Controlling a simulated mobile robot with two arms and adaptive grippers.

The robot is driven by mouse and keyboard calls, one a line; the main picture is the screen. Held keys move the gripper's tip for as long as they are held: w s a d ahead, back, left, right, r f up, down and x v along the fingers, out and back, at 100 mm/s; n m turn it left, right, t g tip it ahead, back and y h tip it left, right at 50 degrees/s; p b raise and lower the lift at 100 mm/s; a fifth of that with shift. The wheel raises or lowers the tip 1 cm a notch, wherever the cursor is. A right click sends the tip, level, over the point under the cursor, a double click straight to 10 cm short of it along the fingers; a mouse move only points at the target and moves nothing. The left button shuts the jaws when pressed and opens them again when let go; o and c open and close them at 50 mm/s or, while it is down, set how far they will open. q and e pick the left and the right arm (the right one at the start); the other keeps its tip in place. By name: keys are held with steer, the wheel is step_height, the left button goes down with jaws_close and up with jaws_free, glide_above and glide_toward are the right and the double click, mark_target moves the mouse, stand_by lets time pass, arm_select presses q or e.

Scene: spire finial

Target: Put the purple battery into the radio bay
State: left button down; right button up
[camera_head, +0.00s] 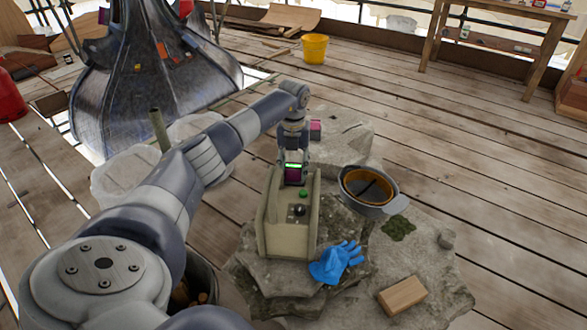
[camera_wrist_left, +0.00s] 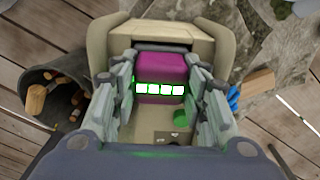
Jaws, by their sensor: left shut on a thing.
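The purple battery (camera_head: 293,174) is between the fingers of my left gripper (camera_head: 293,158), at the far end of the beige radio (camera_head: 286,228). In the left wrist view the purple battery (camera_wrist_left: 162,70) shows a row of lit white bars with green glow, and both fingers of my left gripper (camera_wrist_left: 162,92) close on its sides. The radio (camera_wrist_left: 97,42) surrounds it there, with its walls on both sides. I cannot tell how deep the battery sits in the bay. A green button (camera_head: 303,194) and a dark knob (camera_head: 299,210) are on the radio. My right gripper is not in view.
The radio stands on a stone slab (camera_head: 430,265). A pink-purple object (camera_head: 315,130) lies on the stone behind. A bucket of wood (camera_wrist_left: 55,92) stands left.

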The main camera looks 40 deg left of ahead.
arm_select(q)
steer(key=shift+f, duration=0.2)
steer(key=c, duration=0.9)
jaws_free()
steer(key=shift+c, duration=0.2)
